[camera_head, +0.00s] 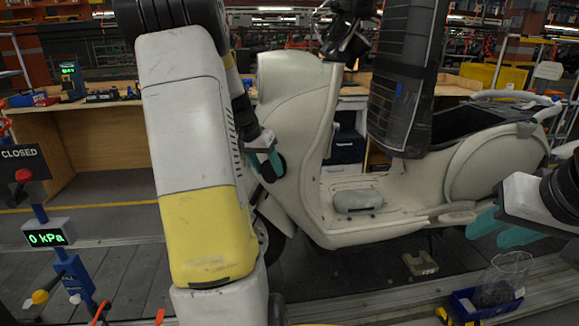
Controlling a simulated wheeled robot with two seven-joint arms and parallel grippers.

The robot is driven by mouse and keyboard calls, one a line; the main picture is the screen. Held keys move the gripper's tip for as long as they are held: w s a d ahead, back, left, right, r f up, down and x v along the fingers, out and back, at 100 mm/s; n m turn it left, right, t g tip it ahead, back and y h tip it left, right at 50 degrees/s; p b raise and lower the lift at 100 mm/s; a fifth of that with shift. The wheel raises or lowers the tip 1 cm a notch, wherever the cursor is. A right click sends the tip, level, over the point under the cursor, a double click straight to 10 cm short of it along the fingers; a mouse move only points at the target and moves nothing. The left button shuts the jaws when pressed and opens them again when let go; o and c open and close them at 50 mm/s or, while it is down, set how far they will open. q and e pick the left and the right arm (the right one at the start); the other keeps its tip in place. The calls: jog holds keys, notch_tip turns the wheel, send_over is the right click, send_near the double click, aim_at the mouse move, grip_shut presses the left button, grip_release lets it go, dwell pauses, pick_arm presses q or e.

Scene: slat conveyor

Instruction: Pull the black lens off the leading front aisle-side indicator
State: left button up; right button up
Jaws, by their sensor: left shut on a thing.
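A cream scooter (290,95) stands side-on, its front to the left. The black lens (272,168) is a round dark piece at the front side of the scooter's leg shield. My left gripper (264,157), with teal fingers, is shut on the lens; the fingers hide part of it. I cannot tell whether the lens still touches the indicator's seat. My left arm crosses the view in front of the scooter's nose and hides part of its front. My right gripper (500,228) is at the right, open and empty, below the scooter's rear.
A blue bin (463,306) with a clear cup (500,280) stands at the lower right. A tan block (419,264) lies on the floor under the scooter. A gauge reading 0 kPa (47,235) and a CLOSED sign (20,155) stand at the left. Wooden benches run behind.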

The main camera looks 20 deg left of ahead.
pick_arm(q)
jog(key=shift+s+a, duration=0.1)
jog(key=shift+s, duration=0.8)
